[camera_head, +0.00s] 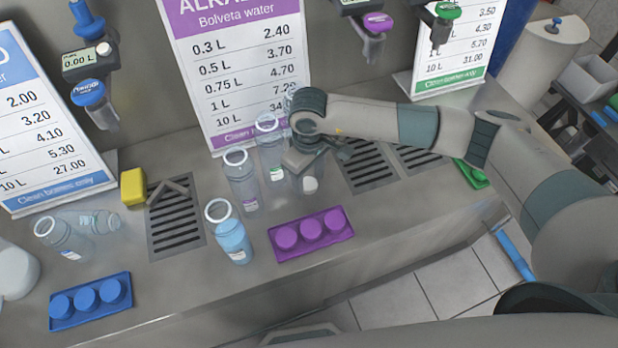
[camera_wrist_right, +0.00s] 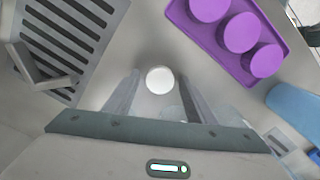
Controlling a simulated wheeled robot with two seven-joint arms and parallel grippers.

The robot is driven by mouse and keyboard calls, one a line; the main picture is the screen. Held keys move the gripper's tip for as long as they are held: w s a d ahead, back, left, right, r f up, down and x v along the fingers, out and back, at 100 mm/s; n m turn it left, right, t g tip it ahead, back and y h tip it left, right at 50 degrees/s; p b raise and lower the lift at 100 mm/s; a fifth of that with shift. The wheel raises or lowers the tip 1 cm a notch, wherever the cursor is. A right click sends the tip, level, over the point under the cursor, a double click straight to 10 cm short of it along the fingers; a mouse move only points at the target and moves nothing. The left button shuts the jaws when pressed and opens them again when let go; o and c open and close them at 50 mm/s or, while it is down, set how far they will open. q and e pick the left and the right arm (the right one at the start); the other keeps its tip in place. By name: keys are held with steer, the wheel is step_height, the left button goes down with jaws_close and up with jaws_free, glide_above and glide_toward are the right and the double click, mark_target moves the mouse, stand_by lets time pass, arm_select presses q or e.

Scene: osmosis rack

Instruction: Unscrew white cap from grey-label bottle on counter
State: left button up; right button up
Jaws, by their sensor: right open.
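My right gripper (camera_head: 311,162) reaches down over the counter, beside the row of clear bottles. In the right wrist view the white cap (camera_wrist_right: 160,80) lies between the two open fingers (camera_wrist_right: 152,88), with a visible gap on the left side. I cannot tell whether the right finger touches it. In the head view a small white patch (camera_head: 310,184) shows just below the gripper; I cannot tell if it is cap or label. The gripper hides most of what stands there, and no grey label is readable. My left gripper is out of view.
Open clear bottles (camera_head: 241,182) (camera_head: 270,150) stand just left of the gripper, close together. A blue bottle (camera_head: 233,240) and a purple tray of caps (camera_head: 274,250) are nearer the front edge. Drain grates (camera_head: 368,167) (camera_head: 175,228) and price signs line the counter.

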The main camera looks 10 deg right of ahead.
mark_target(309, 183)
steer(key=shift+r, duration=0.2)
steer(key=shift+w+r, duration=0.1)
steer(key=shift+r, duration=0.05)
arm_select(q)
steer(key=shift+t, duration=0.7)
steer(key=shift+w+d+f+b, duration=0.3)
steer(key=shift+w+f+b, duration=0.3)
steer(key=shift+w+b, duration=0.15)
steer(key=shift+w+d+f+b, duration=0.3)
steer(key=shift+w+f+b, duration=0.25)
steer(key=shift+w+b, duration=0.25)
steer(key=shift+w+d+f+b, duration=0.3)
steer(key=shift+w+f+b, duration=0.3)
steer(key=shift+b, duration=0.25)
arm_select(e)
step_height(309, 183, up, 12)
steer(key=shift+f, duration=0.2)
